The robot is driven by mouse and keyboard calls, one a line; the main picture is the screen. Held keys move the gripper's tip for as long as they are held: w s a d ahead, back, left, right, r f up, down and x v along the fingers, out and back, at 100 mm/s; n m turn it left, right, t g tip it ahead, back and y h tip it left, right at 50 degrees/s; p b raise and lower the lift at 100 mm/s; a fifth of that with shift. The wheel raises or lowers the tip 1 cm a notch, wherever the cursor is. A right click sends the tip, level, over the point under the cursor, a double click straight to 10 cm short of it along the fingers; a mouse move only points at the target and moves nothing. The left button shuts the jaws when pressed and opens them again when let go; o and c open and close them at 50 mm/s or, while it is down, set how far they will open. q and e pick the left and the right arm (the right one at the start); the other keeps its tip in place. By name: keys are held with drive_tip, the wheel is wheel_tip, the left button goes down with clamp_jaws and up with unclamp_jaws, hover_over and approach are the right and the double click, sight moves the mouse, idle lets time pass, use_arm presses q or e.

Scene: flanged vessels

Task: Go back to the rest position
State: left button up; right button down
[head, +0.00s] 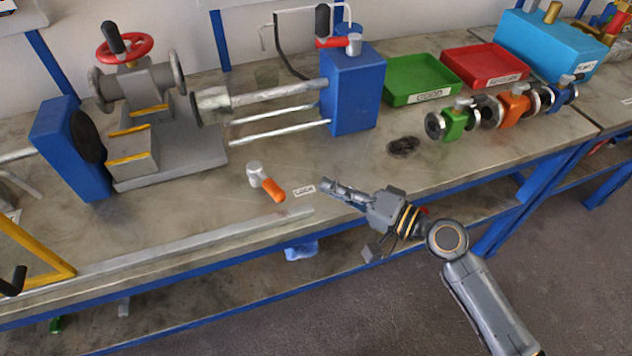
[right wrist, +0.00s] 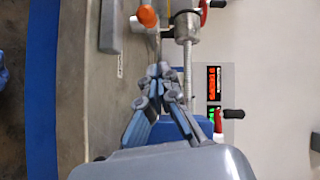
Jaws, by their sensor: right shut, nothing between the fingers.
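My right gripper (head: 328,186) is over the front of the bench, just right of the LOCK label (head: 304,190). Its fingers are shut with nothing between them. They also show closed together in the right wrist view (right wrist: 160,72). An orange-handled lever (head: 268,184) with a grey knob stands on the bench left of the label, apart from the fingers. Its orange end also shows at the top of the right wrist view (right wrist: 147,15). My left gripper is not in view.
A flanged valve with a red handwheel (head: 125,46) sits in a blue-ended test rig (head: 352,90). Behind are a green tray (head: 422,72) and a red tray (head: 484,60). Several small flanged valves stand in front of the trays. The floor (head: 570,260) at lower right is clear.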

drive_tip(key=s+d+f+n+g+h, duration=0.3)
drive_tip(key=s+f+n+g+h, duration=0.15)
drive_tip(key=s+f, duration=0.6)
drive_tip(key=s+d+f+n+g+h, duration=0.2)
drive_tip(key=s+d+f+h, duration=0.4)
drive_tip(key=s+d+h, duration=0.6)
wheel_tip(320, 180, down, 28)
drive_tip(key=s+d+r+g+y, duration=0.1)
drive_tip(key=y, duration=0.2)
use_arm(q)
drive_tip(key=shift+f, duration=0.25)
use_arm(e)
drive_tip(key=s+d+f+g, duration=0.1)
drive_tip(key=s+d+f, duration=0.2)
drive_tip(key=s+f, duration=1.2)
drive_tip(key=shift+s+h, duration=0.35)
drive_tip(key=shift+s, duration=0.3)
